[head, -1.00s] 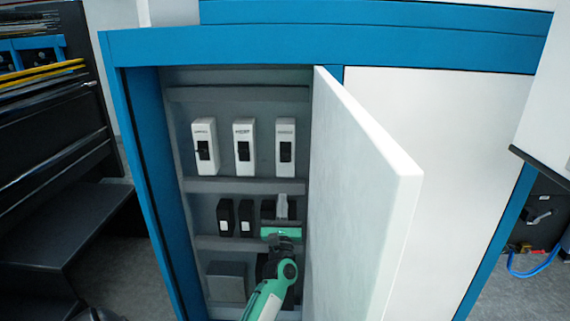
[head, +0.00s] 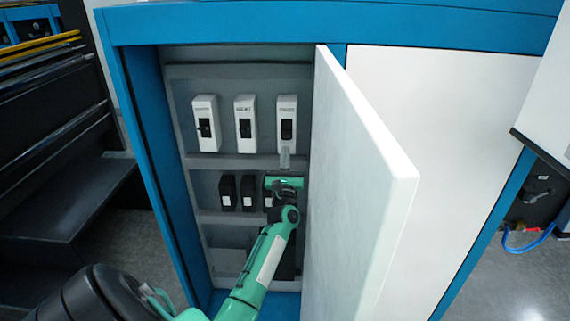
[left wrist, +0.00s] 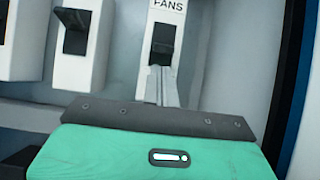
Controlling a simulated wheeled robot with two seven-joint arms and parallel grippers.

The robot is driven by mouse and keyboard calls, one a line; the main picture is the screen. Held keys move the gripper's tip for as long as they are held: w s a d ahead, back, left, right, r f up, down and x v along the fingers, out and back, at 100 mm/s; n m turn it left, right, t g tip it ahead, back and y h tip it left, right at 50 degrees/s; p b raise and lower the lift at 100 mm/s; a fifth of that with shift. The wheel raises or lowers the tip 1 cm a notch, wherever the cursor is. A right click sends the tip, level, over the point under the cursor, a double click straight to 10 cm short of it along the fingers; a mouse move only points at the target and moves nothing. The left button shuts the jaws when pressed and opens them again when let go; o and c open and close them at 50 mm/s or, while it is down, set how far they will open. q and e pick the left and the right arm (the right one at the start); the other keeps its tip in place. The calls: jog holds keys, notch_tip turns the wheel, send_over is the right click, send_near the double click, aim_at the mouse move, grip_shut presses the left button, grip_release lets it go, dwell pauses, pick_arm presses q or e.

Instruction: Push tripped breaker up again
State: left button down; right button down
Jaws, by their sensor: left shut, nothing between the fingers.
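Three white breakers with black levers sit in a row inside the open cabinet: left (head: 207,136), middle (head: 246,136) and right (head: 288,113). The right one is labelled FANS (left wrist: 163,7) in the left wrist view, with its black lever (left wrist: 163,40) above my fingers. The middle breaker's lever (left wrist: 75,38) juts out beside it. I cannot tell surely from the levers which breaker is tripped. My left gripper (head: 285,157) is shut and empty, its fingertips (left wrist: 160,78) just below the right breaker's lever; contact is unclear. My right gripper is out of view.
The white cabinet door (head: 360,180) stands open close to the right of my left arm. Black modules (head: 227,193) sit on the row below, partly hidden by my gripper. Grey rails (head: 235,162) cross the panel. A dark drawer cabinet (head: 55,120) stands at the left.

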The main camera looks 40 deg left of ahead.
aim_at(286, 135)
pick_arm(q)
jog(key=shift+p+x, duration=0.3)
jog(key=shift+x, duration=0.95)
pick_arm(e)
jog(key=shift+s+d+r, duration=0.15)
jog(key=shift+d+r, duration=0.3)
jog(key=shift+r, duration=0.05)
